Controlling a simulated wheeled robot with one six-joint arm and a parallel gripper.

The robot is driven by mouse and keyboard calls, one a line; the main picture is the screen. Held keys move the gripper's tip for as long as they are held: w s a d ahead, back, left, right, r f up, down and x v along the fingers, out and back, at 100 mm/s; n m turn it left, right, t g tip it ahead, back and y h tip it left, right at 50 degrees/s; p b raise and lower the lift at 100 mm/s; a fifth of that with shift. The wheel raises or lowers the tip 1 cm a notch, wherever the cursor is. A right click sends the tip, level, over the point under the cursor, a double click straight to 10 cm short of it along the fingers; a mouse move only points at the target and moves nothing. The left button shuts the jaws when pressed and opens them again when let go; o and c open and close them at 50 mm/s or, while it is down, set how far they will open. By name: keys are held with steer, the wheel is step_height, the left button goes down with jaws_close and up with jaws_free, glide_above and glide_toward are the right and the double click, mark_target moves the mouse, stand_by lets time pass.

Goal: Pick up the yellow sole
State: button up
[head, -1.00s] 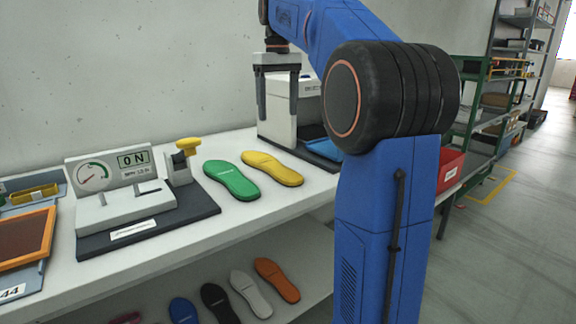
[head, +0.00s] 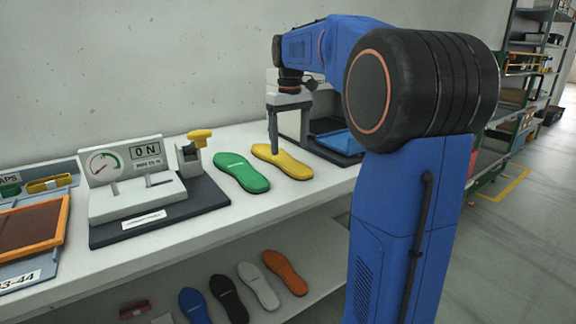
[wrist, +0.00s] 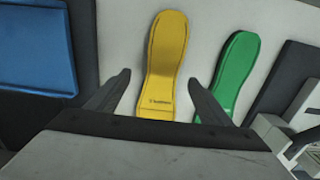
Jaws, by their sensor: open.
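The yellow sole (head: 283,162) lies flat on the white bench, just right of the green sole (head: 242,172) in the head view. In the wrist view the yellow sole (wrist: 165,62) stretches away from between my fingertips, with the green sole (wrist: 236,68) to its right. My gripper (head: 290,148) is over the far side of the yellow sole, fingers pointing down. In the wrist view my gripper (wrist: 160,88) is open and empty, one finger on each side of the sole's near end. I cannot tell how high the fingertips are above the bench.
A gauge tester (head: 140,190) with a yellow-handled clamp (head: 199,140) stands left of the soles. A blue tray (head: 342,142) is to their right. Several soles, such as the orange one (head: 285,271), lie on the lower shelf. An orange-framed tray (head: 32,228) is far left.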

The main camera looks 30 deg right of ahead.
mark_target(288, 161)
steer(key=shift+a+f, duration=0.15)
steer(key=shift+f, duration=1.1)
steer(key=shift+a+f, duration=0.1)
steer(key=shift+f, duration=1.1)
steer(key=c, duration=1.3)
